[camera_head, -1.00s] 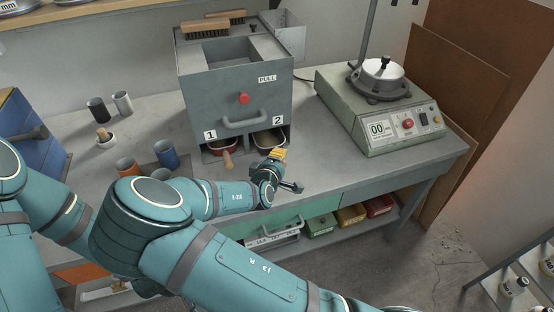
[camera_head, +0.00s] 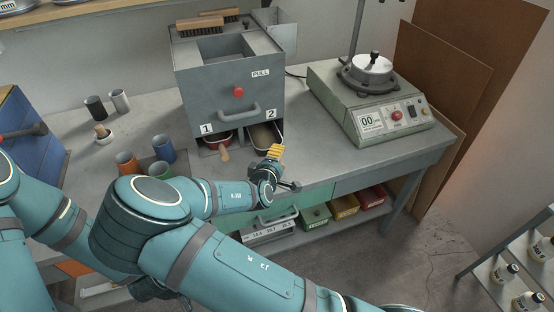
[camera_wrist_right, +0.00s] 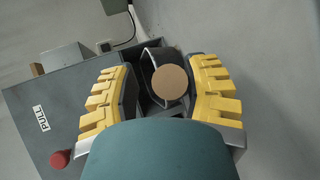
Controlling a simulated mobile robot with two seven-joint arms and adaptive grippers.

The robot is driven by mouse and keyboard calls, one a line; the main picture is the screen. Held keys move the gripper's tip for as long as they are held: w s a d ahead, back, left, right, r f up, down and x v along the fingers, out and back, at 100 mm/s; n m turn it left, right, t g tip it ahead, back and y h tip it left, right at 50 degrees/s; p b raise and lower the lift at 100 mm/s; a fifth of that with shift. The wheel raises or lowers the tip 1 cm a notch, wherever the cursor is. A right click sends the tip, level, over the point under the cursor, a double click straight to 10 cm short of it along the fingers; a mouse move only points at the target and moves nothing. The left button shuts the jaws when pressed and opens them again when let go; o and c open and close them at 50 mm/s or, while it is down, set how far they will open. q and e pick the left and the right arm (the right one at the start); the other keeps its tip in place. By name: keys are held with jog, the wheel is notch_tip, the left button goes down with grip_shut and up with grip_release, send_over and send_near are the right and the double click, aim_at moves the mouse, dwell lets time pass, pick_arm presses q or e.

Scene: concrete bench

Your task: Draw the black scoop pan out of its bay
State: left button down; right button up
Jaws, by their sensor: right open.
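The black scoop pan (camera_head: 262,136) sits in the bay marked 2, low in the front of the grey box (camera_head: 225,95). Its handle is hidden by my right gripper in the head view. My right gripper (camera_head: 274,153) is open just in front of that bay. In the right wrist view, the round tan end of a handle (camera_wrist_right: 170,82) shows between the open yellow fingers, with the dark curved pan (camera_wrist_right: 148,66) behind it. No contact with the fingers is visible.
A red pan with a wooden handle (camera_head: 224,154) sits in bay 1. A pull handle (camera_head: 239,113) and red knob (camera_head: 239,92) are above the bays. Several cups (camera_head: 127,163) stand to the left. The bench front right is clear.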

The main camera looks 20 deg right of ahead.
jog(key=shift+s, duration=0.1)
jog(key=v, duration=0.7)
jog(key=shift+s+a+r, duration=0.1)
jog(key=shift+s, duration=0.05)
dwell(0.5)
